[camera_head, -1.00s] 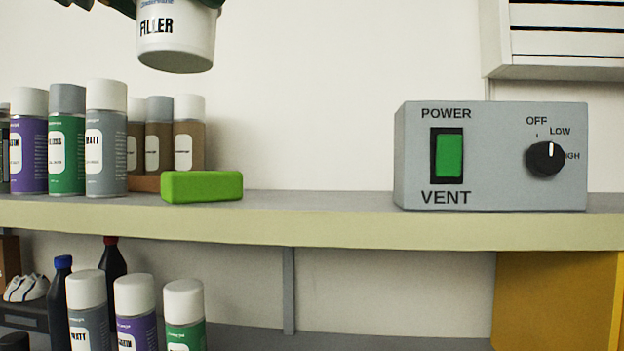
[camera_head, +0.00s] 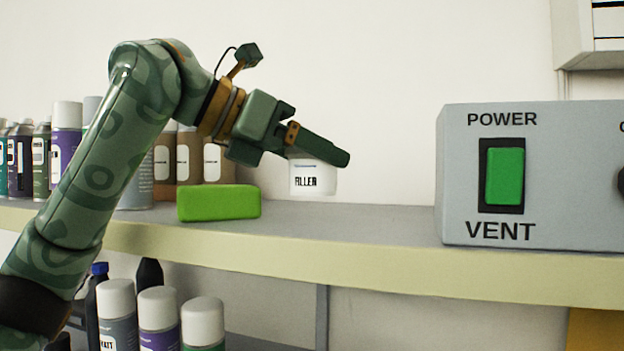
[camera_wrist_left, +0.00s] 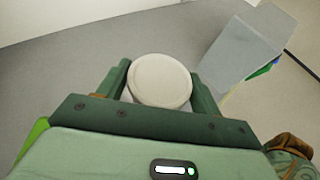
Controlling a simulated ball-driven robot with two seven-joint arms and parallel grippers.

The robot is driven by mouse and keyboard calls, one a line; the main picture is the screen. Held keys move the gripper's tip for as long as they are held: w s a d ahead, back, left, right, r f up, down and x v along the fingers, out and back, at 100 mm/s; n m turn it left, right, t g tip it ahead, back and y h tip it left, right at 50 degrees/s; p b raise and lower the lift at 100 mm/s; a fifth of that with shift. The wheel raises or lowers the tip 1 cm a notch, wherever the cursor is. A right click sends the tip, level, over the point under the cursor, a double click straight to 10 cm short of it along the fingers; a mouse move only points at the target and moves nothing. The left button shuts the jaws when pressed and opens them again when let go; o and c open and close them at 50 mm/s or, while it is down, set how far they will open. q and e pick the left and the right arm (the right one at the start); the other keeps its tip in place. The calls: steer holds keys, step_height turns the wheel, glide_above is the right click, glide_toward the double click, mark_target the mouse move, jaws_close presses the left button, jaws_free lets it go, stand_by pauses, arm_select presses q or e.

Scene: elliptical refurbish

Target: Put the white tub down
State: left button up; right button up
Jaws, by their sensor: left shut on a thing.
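The white tub labelled FILLER (camera_head: 313,182) hangs upright from my left gripper (camera_head: 320,155) in the head view. Its bottom shows against the wall, just above the shelf's back edge, so it appears clear of the shelf (camera_head: 350,230). In the left wrist view, the tub's round pale lid (camera_wrist_left: 161,80) sits between the two fingers of my left gripper (camera_wrist_left: 160,90), which are shut on it. The lid hides most of the tub's body there. My right gripper is in neither view.
A green block (camera_head: 218,203) lies on the shelf left of the tub. Spray cans (camera_head: 66,150) and brown bottles (camera_head: 212,160) stand further left. The grey vent control box (camera_head: 535,190) stands to the right. Bare shelf lies between block and box.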

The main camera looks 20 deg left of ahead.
mark_target(336, 179)
arm_select(q)
steer(key=d+f, duration=0.2)
steer(key=f, duration=0.1)
steer(key=shift+s+d+p, duration=0.2)
steer(key=shift+d+p, duration=0.2)
steer(key=shift+w+a+f, duration=0.1)
steer(key=shift+a+f, duration=0.1)
steer(key=shift+a, duration=0.05)
steer(key=shift+w+a+f, duration=0.15)
steer(key=shift+a, duration=0.5)
steer(key=o, duration=1)
steer(key=shift+d, duration=0.25)
steer(key=shift+c, duration=0.2)
steer(key=shift+o, duration=1.2)
steer(key=shift+d, duration=0.3)
steer(key=shift+s+a+r, duration=0.2)
steer(key=shift+a, duration=0.25)
steer(key=b+v, duration=0.2)
steer(key=v, duration=0.9)
steer(key=shift+s, duration=0.25)
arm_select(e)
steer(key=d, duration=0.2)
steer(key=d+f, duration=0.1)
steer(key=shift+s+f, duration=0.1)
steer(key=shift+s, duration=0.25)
